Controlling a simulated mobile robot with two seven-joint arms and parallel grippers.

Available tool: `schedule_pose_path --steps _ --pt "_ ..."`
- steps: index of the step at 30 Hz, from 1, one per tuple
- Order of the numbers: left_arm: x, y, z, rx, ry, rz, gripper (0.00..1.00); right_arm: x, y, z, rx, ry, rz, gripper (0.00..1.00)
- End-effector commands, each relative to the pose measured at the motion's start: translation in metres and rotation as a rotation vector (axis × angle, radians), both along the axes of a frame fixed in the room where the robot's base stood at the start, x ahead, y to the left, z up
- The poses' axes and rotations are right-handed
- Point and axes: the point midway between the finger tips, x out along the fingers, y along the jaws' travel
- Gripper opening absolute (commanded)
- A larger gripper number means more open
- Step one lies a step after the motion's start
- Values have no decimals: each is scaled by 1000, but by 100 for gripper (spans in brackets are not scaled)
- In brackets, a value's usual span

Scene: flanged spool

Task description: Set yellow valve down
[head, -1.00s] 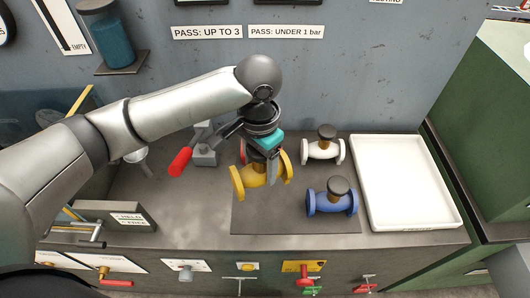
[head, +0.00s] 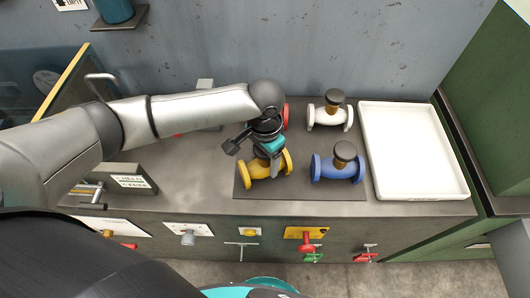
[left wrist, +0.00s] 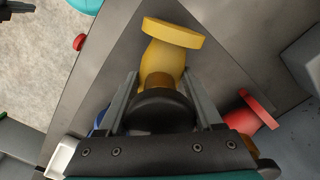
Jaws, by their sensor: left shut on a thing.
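The yellow valve (head: 256,169) is a flanged spool with a dark knob on a brass neck. In the head view it is at the left front of the dark mat (head: 300,186). My left gripper (head: 272,156) is shut on it from above. In the left wrist view the fingers (left wrist: 160,100) stand on either side of the dark knob and brass neck, and the yellow body (left wrist: 163,58) shows beyond them. I cannot tell whether its underside touches the mat. My right gripper is not seen.
A blue valve (head: 338,168) stands to the right on the mat, and a white valve (head: 331,114) behind it. A red valve (left wrist: 252,115) is close beside my left gripper, mostly hidden in the head view. An empty white tray (head: 466,150) lies at the right.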

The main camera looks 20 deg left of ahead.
Motion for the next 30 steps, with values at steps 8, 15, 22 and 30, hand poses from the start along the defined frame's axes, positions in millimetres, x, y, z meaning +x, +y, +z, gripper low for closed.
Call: schedule_pose_path --steps 8,15,22,30 --pt "2 -1 2 -4 -7 -1 0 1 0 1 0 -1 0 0" --pt "1 0 -3 -1 -2 -1 82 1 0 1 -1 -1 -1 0" --pt "1 0 -3 -1 -2 -1 97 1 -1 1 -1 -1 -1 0" --pt "1 0 4 -1 -3 -1 97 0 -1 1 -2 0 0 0"
